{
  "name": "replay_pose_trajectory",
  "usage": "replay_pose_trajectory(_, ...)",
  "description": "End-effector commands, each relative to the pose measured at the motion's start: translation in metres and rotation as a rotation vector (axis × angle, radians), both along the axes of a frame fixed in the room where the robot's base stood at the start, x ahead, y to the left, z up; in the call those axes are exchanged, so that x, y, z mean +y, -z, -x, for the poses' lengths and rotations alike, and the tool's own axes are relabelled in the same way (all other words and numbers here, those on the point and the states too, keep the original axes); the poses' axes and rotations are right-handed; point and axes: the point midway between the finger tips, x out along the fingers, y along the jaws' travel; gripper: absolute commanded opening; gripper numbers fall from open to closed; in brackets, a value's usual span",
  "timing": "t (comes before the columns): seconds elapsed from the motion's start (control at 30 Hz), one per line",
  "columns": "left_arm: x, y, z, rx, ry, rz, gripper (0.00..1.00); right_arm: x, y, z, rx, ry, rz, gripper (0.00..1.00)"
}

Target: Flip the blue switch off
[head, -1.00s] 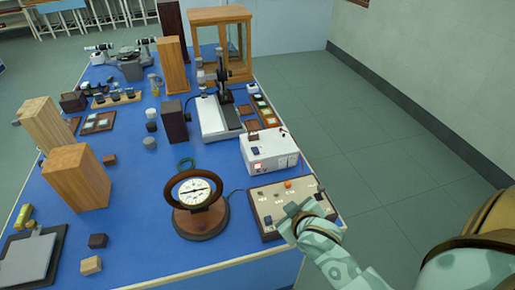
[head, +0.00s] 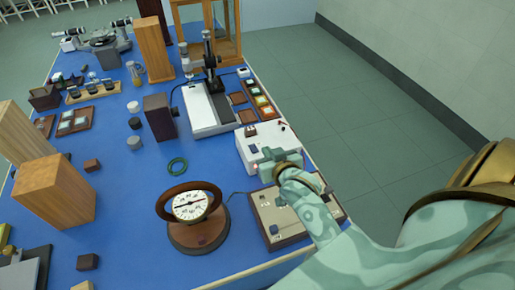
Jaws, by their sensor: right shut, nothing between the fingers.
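My right gripper (head: 270,160) is shut and empty. It is at the front right part of the white instrument box (head: 254,144) and covers some of it. I cannot tell whether it touches the box. A small dark bluish piece (head: 254,149) shows on the box's front face, left of the gripper; it may be the blue switch, but it is too small to tell its position. The beige control board (head: 265,211) lies nearer, partly hidden by my right arm. A small blue-grey knob or switch (head: 274,229) shows at its left front. My left gripper is not in view.
A round dial meter (head: 193,207) in a wooden ring stands left of the board. A microscope-like instrument (head: 208,105) stands behind the box. Wooden blocks (head: 52,188) stand at left. Clear floor lies right of the blue table.

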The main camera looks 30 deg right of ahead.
Motion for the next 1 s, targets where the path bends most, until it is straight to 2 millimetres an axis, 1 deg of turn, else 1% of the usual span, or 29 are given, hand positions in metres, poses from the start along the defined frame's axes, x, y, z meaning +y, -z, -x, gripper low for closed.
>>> replay_pose_trajectory(0.17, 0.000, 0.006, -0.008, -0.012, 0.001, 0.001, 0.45, -0.005, 0.009, -0.020, -0.001, -0.001, 0.002, 0.00)
replay_pose_trajectory(0.3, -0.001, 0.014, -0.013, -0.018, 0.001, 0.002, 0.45, -0.011, 0.021, -0.046, -0.001, -0.001, 0.002, 0.00)
replay_pose_trajectory(0.53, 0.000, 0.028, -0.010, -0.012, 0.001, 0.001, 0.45, -0.022, 0.040, -0.090, 0.001, 0.000, 0.002, 0.00)
replay_pose_trajectory(0.6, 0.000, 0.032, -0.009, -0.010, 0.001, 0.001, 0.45, -0.021, 0.054, -0.086, 0.006, 0.000, 0.002, 0.00)
replay_pose_trajectory(0.7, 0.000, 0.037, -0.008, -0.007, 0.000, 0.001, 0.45, -0.020, 0.066, -0.084, 0.004, -0.001, 0.001, 0.00)
replay_pose_trajectory(0.83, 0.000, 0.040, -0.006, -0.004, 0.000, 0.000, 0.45, -0.020, 0.075, -0.083, 0.003, -0.001, 0.001, 0.00)
replay_pose_trajectory(1.0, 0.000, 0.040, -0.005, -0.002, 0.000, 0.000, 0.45, -0.019, 0.077, -0.082, 0.001, -0.001, 0.000, 0.00)
